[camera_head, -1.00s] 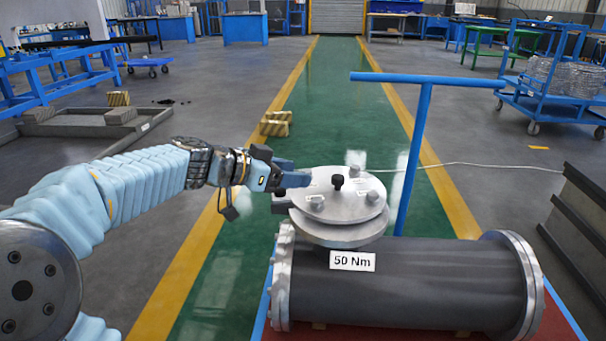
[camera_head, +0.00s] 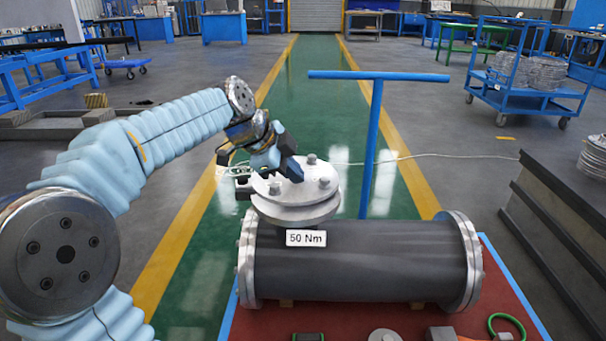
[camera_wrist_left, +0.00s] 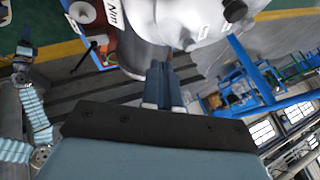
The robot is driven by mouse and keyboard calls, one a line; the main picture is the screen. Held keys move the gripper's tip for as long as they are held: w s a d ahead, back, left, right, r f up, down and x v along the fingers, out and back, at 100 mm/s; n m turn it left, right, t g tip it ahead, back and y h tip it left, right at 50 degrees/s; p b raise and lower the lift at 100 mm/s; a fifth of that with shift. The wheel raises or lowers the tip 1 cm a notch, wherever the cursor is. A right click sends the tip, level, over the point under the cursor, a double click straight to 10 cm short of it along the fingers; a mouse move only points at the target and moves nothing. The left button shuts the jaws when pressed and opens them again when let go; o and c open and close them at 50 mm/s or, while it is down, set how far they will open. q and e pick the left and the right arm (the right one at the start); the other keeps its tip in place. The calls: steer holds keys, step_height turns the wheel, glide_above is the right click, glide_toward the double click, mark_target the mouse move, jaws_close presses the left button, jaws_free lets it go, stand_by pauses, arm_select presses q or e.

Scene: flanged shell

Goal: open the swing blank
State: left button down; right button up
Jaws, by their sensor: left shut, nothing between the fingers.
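The swing blank (camera_head: 318,182) is a round grey metal disc with bolts on its top. It lies on the neck flange (camera_head: 300,214) of the dark horizontal shell (camera_head: 360,265), above a "50 Nm" label (camera_head: 306,238). My left gripper (camera_head: 292,170) is shut and empty, tilted down at the blank's back left edge; I cannot tell whether it touches. In the left wrist view its fingers (camera_wrist_left: 163,85) are together, and the blank (camera_wrist_left: 200,15) shows just beyond them, with a black knob (camera_wrist_left: 235,10).
A blue T-shaped handle post (camera_head: 372,140) stands behind the shell. The red platform (camera_head: 345,320) carries loose parts at the front, including a green ring (camera_head: 506,325). A dark block (camera_head: 565,225) stands at the right, a blue cart (camera_head: 525,90) farther back.

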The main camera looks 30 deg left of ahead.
mark_target(325, 190)
arm_select(q)
steer(key=x, duration=0.7)
steer(key=shift+w+d+f+b, duration=0.1)
steer(key=shift+f+b, duration=0.15)
steer(key=shift+b, duration=0.05)
steer(key=w, duration=0.3)
steer(key=shift+w+a+f+p, duration=0.15)
steer(key=shift+a+p, duration=0.2)
steer(key=shift+a, duration=0.05)
steer(key=shift+w+a, duration=0.15)
steer(key=shift+w, duration=0.3)
